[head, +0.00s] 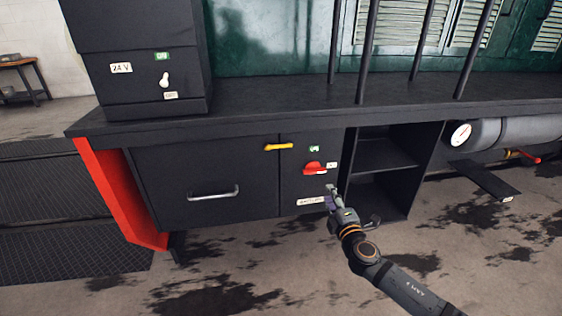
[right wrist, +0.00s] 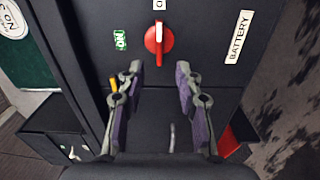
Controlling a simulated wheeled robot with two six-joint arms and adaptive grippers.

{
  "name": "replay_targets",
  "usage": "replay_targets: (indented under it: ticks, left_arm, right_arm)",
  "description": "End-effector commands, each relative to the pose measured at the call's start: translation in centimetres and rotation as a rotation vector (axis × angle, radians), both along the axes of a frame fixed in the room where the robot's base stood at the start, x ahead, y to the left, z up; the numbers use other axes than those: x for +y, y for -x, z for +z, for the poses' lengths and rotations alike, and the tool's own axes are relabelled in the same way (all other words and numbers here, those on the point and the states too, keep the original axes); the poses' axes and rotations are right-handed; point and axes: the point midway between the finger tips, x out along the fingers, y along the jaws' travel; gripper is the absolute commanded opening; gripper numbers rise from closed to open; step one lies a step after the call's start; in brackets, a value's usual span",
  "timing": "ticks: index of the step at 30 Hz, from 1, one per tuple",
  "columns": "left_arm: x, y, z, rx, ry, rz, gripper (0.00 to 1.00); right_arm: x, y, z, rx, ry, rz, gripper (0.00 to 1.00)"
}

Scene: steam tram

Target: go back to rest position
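My right gripper (head: 328,193) is in front of the black battery panel (head: 300,185), just below and to the right of a red rotary switch (head: 313,168). In the right wrist view the gripper (right wrist: 158,85) has its two purple-padded fingers spread apart with nothing between them. The red switch (right wrist: 158,43) shows just beyond the fingertips, with a white mark on its handle and a green "ON" label (right wrist: 120,40) beside it. The fingers look apart from the switch. My left gripper is in no view.
Left of the panel is a black drawer with a metal handle (head: 213,192), and a yellow handle (head: 279,147) sits above. A 24 V box (head: 135,60) with a white toggle stands on the ledge. An open shelf (head: 385,165), a gauge (head: 460,134) and a red lever (head: 530,159) are to the right.

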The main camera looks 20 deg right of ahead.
Motion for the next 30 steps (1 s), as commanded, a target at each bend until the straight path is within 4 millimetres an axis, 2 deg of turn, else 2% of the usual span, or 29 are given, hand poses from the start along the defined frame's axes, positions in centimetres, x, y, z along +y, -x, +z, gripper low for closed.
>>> replay_targets:
  ticks: [3, 5, 8, 10, 12, 15, 18, 22, 27, 28, 30]
  left_arm:
    - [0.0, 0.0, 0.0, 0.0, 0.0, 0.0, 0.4]
    - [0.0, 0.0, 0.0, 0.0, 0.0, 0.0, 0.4]
    - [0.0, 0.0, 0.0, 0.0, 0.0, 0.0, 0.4]
    - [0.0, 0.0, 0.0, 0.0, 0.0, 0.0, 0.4]
    - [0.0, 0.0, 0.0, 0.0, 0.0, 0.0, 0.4]
    - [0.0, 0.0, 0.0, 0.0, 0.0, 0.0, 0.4]
    - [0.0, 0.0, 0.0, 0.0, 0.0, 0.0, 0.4]
    - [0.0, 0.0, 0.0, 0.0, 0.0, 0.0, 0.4]
    - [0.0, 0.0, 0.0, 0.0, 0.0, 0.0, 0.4]
    - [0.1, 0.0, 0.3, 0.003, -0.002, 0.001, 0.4]
    - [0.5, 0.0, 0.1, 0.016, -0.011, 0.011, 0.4]
  right_arm:
    - [0.0, 0.0, -0.1, 0.001, -0.005, -0.003, 0.35]
    - [-0.1, 0.5, -0.9, 0.013, -0.046, -0.026, 0.35]
    - [0.0, 2.9, -4.7, 0.078, -0.244, -0.134, 0.35]
    - [0.7, 6.0, -9.1, 0.167, -0.45, -0.256, 0.35]
    - [2.3, 9.6, -13.5, 0.278, -0.654, -0.378, 0.35]
    - [5.3, 14.2, -18.0, 0.426, -0.876, -0.51, 0.35]
    - [8.7, 17.9, -20.8, 0.559, -1.042, -0.601, 0.35]
    - [13.0, 22.1, -23.0, 0.713, -1.213, -0.687, 0.35]
    - [18.7, 26.7, -23.9, 0.906, -1.407, -0.763, 0.35]
    - [19.2, 27.1, -23.6, 0.928, -1.424, -0.772, 0.35]
    - [18.4, 26.8, -23.8, 0.917, -1.407, -0.788, 0.35]
